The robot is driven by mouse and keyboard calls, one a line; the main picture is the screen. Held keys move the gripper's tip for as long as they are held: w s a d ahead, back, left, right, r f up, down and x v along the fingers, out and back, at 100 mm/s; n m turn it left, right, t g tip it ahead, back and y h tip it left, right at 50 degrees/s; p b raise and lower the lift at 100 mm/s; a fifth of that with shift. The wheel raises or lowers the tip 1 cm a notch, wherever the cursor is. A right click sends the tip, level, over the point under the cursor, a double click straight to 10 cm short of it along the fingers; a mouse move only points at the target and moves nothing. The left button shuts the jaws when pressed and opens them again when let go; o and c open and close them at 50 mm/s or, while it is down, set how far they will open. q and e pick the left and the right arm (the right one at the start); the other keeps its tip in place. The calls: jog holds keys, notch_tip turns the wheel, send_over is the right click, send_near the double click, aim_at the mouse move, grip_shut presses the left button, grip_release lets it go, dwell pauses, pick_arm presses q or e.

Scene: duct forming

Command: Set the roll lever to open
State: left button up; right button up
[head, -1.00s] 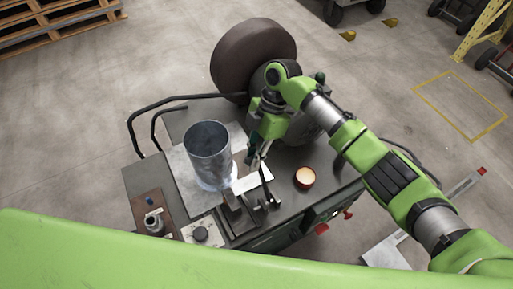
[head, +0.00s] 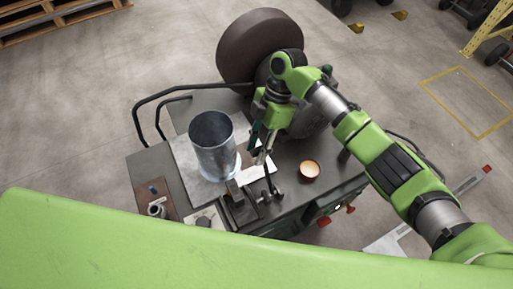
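The roll lever (head: 267,178) appears to be a thin dark rod rising from the front of the machine bench, beside a small dark block. My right gripper (head: 262,147) points down above the bench, close to the rod's upper end. Its two dark fingers look spread apart, with a gap between them. I cannot tell whether they touch the rod. The rod's top is partly hidden by the fingers. My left gripper is not in view.
A metal cylinder (head: 213,145) stands on the sheet left of my gripper. A copper-coloured round cup (head: 309,170) sits to the right. A large brown roll (head: 258,45) is behind. A knob plate (head: 205,219) and a brown block (head: 158,202) lie at the front left.

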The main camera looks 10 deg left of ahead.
jog(key=v, duration=1.1)
jog(key=shift+w+r, duration=0.25)
jog(key=shift+w, duration=0.1)
